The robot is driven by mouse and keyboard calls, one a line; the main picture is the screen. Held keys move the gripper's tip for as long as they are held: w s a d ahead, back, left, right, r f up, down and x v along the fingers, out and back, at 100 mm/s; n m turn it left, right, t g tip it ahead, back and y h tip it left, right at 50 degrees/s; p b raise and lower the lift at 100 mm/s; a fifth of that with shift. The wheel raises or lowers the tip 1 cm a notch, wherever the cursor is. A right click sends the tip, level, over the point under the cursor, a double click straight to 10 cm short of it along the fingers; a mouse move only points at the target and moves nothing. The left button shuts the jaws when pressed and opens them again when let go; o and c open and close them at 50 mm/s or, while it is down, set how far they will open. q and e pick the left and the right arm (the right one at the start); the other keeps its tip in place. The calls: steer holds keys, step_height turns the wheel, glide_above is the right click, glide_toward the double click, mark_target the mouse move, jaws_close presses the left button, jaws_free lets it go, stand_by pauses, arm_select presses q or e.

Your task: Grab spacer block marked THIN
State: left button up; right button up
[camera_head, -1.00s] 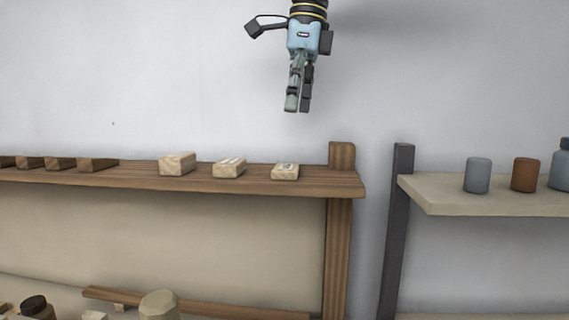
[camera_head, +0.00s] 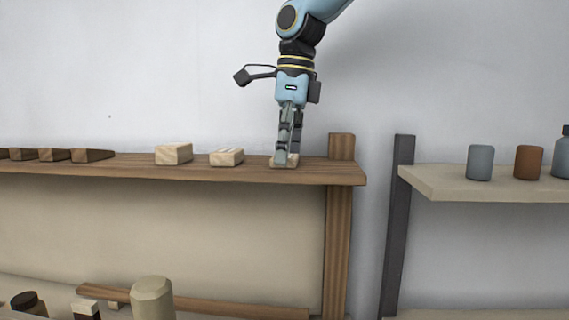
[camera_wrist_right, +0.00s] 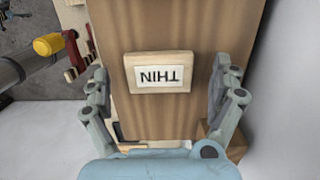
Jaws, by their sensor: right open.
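The spacer block marked THIN (camera_wrist_right: 160,72) is a small pale wooden block with a white label. It lies flat on the wooden shelf (camera_wrist_right: 158,25), and its label reads upside down in the right wrist view. My right gripper (camera_wrist_right: 163,95) is open, with one finger on each side of the block and a gap on both sides. In the head view my right gripper (camera_head: 286,160) points down at the rightmost block (camera_head: 278,164) and largely hides it. My left gripper is not in view.
Two other pale blocks, a middle one (camera_head: 226,157) and a larger one (camera_head: 173,154), lie to the left. Dark wooden pieces (camera_head: 55,155) lie farther left. An upright post (camera_head: 342,147) stands just right of my gripper. Another shelf (camera_head: 440,184) at right holds containers.

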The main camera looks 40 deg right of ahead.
steer(key=c, duration=1)
steer(key=shift+r, duration=0.1)
steer(key=shift+c, duration=0.2)
